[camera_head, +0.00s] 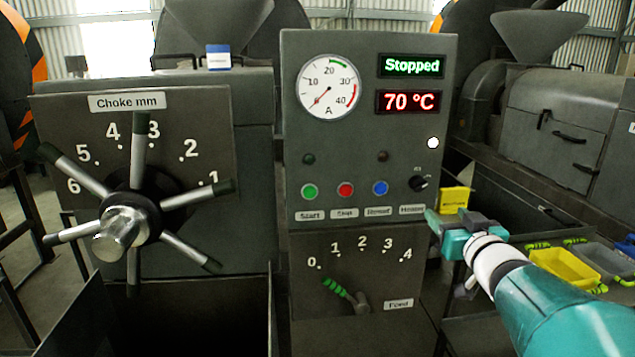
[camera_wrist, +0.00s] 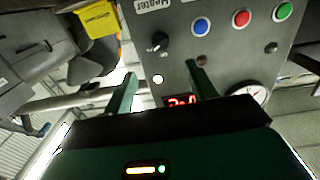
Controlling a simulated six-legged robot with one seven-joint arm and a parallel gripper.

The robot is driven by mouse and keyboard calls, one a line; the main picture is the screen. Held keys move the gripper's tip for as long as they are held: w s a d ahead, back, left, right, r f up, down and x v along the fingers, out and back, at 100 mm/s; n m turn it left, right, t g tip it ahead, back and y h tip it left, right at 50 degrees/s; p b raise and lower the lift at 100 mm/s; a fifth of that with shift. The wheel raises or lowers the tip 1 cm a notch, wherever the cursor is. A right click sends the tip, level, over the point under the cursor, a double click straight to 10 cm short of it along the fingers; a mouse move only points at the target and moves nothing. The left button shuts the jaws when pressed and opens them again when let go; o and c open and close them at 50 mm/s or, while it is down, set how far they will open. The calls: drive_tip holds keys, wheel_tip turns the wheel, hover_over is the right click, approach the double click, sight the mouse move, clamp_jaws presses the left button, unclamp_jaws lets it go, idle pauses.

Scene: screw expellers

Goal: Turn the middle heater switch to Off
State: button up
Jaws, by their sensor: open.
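The heater switch (camera_head: 418,183) is a small black rotary knob above the "Heater" label, at the lower right of the middle grey panel. Its pointer direction is too small to tell. In the wrist view, which is turned upside down, the knob (camera_wrist: 158,43) shows beyond and between my fingers. My gripper (camera_head: 440,220) is teal, at the panel's lower right edge, just below and right of the knob and apart from it. In the wrist view my gripper (camera_wrist: 160,70) has its two fingers wide apart with nothing between them. A white round lamp (camera_head: 433,143) is above the knob.
Green (camera_head: 309,191), red (camera_head: 345,189) and blue (camera_head: 380,188) buttons sit left of the knob. Displays read "Stopped" (camera_head: 411,65) and "70 °C" (camera_head: 408,101). A feed lever (camera_head: 345,294) is below, a spoked choke wheel (camera_head: 130,222) left. Yellow bins (camera_head: 565,268) stand right.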

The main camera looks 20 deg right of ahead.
sight(421, 188)
drive_tip(key=x, duration=1.4)
drive_tip(key=c, duration=1)
